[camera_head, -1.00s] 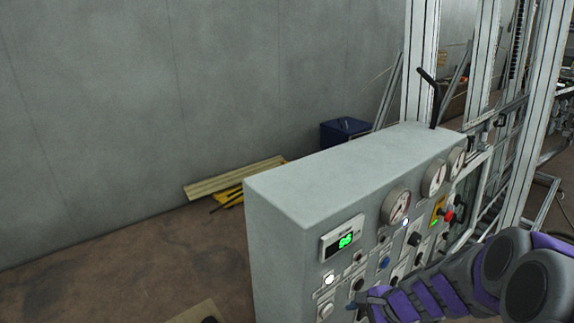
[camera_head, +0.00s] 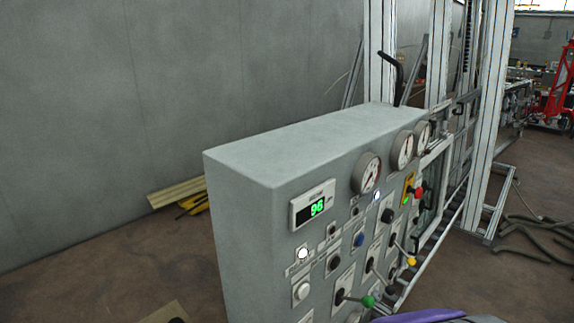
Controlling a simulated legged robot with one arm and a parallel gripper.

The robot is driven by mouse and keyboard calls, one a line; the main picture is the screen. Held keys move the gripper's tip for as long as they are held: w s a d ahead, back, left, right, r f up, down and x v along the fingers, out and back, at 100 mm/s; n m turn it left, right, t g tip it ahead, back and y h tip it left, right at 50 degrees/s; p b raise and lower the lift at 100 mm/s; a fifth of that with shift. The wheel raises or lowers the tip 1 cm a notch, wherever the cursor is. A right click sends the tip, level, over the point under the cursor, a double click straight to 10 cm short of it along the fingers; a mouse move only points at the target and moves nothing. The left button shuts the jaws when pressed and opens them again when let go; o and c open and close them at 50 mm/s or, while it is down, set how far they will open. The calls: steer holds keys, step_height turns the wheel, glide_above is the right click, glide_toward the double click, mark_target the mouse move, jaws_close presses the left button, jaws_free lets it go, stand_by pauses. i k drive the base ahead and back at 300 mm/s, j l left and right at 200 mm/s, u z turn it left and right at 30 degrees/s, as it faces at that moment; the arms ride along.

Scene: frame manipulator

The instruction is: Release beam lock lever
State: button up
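A grey control cabinet (camera_head: 300,150) stands in the middle with its panel facing right. Low on the panel are a green-tipped lever (camera_head: 367,301), a dark-tipped lever (camera_head: 390,281) and a yellow-tipped lever (camera_head: 411,261). A black bent handle (camera_head: 392,75) stands up behind the cabinet's far end. The labels are too small to read, so I cannot tell which is the beam lock lever. Only a purple piece of my arm shows at the bottom edge; my gripper is out of view.
The panel also carries a lit green display (camera_head: 317,208), several round gauges (camera_head: 367,173) and a red button (camera_head: 418,193). Metal frame posts (camera_head: 490,120) rise behind at right. Hoses (camera_head: 540,235) lie on the floor at far right. Bare floor (camera_head: 90,265) is at left.

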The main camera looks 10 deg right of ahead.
mark_target(411, 261)
steer(key=k+l+z, duration=0.1)
steer(key=k+l, duration=0.75)
steer(key=k+l+z, duration=0.15)
steer(key=k+l, duration=0.6)
steer(key=l, duration=0.2)
steer(key=i+l+z, duration=0.25)
steer(key=i, duration=0.45)
steer(key=i+l+z, duration=0.3)
steer(key=i, duration=0.4)
steer(key=i+l+z, duration=0.1)
steer(key=i+z, duration=0.15)
steer(key=i, duration=0.5)
steer(key=i+u, duration=0.4)
steer(key=i+l+u, duration=0.2)
steer(key=u, duration=0.2)
steer(key=i+l+u, duration=0.6)
steer(key=u, duration=0.3)
steer(key=i+l+u, duration=0.15)
steer(key=l+u, duration=0.15)
steer(key=u, duration=0.2)
steer(key=i+l+u, duration=0.1)
steer(key=l+u, duration=0.25)
steer(key=u, duration=0.15)
steer(key=l+u, duration=0.35)
steer(key=u, duration=0.15)
steer(key=l+u, duration=0.3)
steer(key=l, duration=0.2)
